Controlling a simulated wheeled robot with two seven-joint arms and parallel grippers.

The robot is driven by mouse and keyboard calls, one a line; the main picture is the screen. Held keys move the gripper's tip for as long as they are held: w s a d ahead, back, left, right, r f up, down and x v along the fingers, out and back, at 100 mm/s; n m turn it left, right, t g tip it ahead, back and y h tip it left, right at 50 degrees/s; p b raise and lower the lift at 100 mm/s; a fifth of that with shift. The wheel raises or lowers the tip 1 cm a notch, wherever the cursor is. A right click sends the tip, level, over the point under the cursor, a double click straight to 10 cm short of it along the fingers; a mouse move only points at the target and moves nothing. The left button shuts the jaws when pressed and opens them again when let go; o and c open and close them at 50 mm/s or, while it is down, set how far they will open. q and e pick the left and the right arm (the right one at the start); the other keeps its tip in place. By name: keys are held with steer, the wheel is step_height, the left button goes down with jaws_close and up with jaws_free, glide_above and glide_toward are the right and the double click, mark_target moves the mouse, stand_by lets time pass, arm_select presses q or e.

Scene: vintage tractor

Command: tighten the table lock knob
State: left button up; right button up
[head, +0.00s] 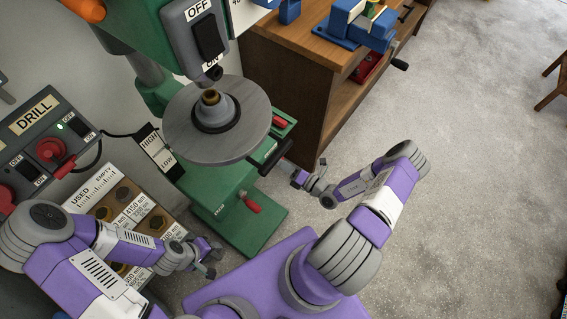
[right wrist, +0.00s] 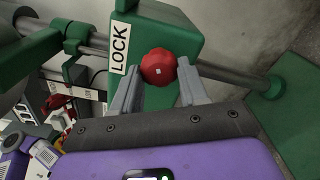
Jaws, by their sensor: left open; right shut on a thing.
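The table lock knob (right wrist: 158,67) is red and lobed, with a small pale mark in its middle. It is on a green block (right wrist: 170,30) that carries a white LOCK label (right wrist: 119,47). My right gripper (right wrist: 159,76) has one finger on each side of the knob and is shut on it. In the head view my right gripper (head: 293,168) is beside the green drill press, and I cannot make out the knob there. The round grey drill table (head: 180,130) is left of it. My left gripper (head: 211,258) is open and empty, low at the left.
A wooden workbench (head: 290,70) with a blue vise (head: 347,25) stands behind the press. A DRILL switch panel (head: 40,140) and a USED/EMPTY board (head: 95,192) are at the left. The press base has a red-handled lever (head: 250,206).

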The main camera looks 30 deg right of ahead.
steer(key=m, duration=0.4)
steer(key=shift+s+m, duration=0.1)
steer(key=shift+m, duration=0.3)
stand_by(0.4)
steer(key=o, duration=1.1)
steer(key=shift+c, duration=0.2)
steer(key=shift+s+d, duration=0.1)
steer(key=p+v, duration=0.1)
steer(key=v, duration=0.6)
steer(key=shift+s, duration=0.15)
